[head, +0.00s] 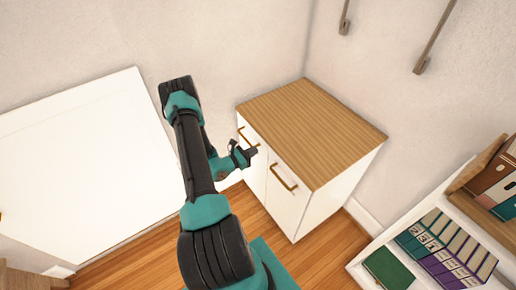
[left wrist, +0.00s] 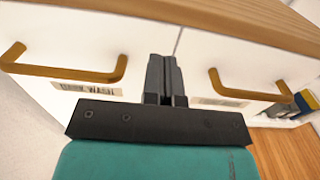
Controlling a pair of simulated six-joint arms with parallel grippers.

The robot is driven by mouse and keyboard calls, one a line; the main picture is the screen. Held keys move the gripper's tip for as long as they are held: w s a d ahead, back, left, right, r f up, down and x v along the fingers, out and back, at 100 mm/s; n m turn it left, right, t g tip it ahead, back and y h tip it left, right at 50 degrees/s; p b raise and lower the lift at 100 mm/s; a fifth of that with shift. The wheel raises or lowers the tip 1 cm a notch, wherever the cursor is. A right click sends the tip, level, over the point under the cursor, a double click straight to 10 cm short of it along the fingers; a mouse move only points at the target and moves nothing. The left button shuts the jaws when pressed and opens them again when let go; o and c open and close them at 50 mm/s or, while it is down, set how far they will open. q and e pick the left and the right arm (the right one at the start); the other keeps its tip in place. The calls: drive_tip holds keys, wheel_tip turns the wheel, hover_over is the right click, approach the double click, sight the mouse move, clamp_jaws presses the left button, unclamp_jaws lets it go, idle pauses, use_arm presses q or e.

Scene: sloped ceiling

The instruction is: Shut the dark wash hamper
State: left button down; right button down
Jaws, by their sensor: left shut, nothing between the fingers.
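The dark wash hamper is the left front of a white cabinet with a wood top. In the left wrist view this front (left wrist: 60,35) carries a brass handle (left wrist: 65,72) and a label (left wrist: 87,89) that seems to read "DARK WASH". In the head view the front shows partly behind my gripper, with its handle (head: 243,133). It looks closed or nearly so; a small gap cannot be ruled out. My left gripper (head: 251,152) is shut and empty, in front of the cabinet near the seam between the fronts. It also shows in the left wrist view (left wrist: 165,62). Contact cannot be told.
The right front (head: 285,205) has its own brass handle (head: 283,178) and a label partly hidden by my gripper. A shelf with binders (head: 440,243) stands at the right. A large white panel (head: 85,170) is at the left. Wood floor (head: 330,235) shows before the cabinet.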

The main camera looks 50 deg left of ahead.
use_arm(q)
drive_tip(key=s, duration=0.9)
drive_tip(key=shift+s+a, duration=0.15)
drive_tip(key=shift+s, duration=0.15)
drive_tip(key=w+d+f+m+g+h, duration=0.1)
drive_tip(key=w+d+m+g+h, duration=0.2)
drive_tip(key=d, duration=0.5)
drive_tip(key=w+d+m+g+h, duration=0.1)
drive_tip(key=d+m+g+h, duration=0.2)
drive_tip(key=d+h, duration=0.4)
drive_tip(key=s+d+f+m+g, duration=0.1)
drive_tip(key=s+d+m+g, duration=0.2)
drive_tip(key=d+m+g, duration=0.4)
drive_tip(key=s+d+f+m+g, duration=0.1)
drive_tip(key=s+d+m+g, duration=0.2)
drive_tip(key=d+m+g, duration=0.35)
drive_tip(key=w+d+r+m+t+y, duration=0.2)
drive_tip(key=w+d+m+y, duration=0.4)
drive_tip(key=m, duration=0.8)
drive_tip(key=w+d, duration=0.2)
drive_tip(key=w, duration=0.2)
drive_tip(key=shift+r+y, duration=0.3)
drive_tip(key=shift+y, duration=0.1)
